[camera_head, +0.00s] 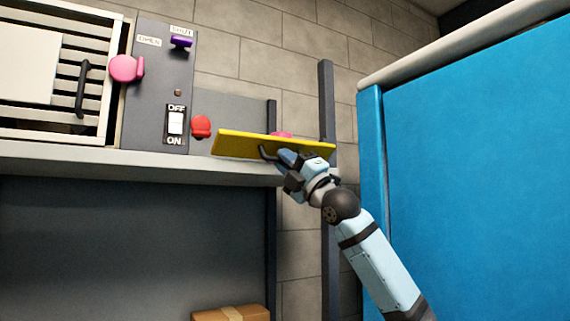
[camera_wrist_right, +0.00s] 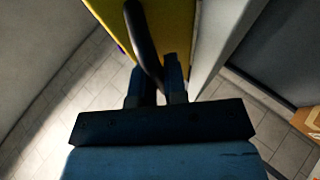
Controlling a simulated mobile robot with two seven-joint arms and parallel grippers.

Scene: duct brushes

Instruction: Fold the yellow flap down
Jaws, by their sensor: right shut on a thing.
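The yellow flap (camera_head: 240,142) shows in the head view as a thin, nearly level panel at the right end of the grey shelf, tilted slightly down to the right. A dark curved handle (camera_head: 266,154) is on its near side. My right gripper (camera_head: 281,158) is at this handle, with its arm coming from the lower right. In the right wrist view, the handle (camera_wrist_right: 142,40) runs between the fingers of the right gripper (camera_wrist_right: 158,75), which are shut on it, and the yellow flap (camera_wrist_right: 172,25) lies beyond. My left gripper is not in view.
A grey shelf (camera_head: 130,160) carries a control panel (camera_head: 155,90) with a pink knob, a purple lever and an OFF/ON switch. A red knob (camera_head: 201,127) is just left of the flap. A blue partition (camera_head: 480,180) stands at right. A cardboard box (camera_head: 230,313) is below.

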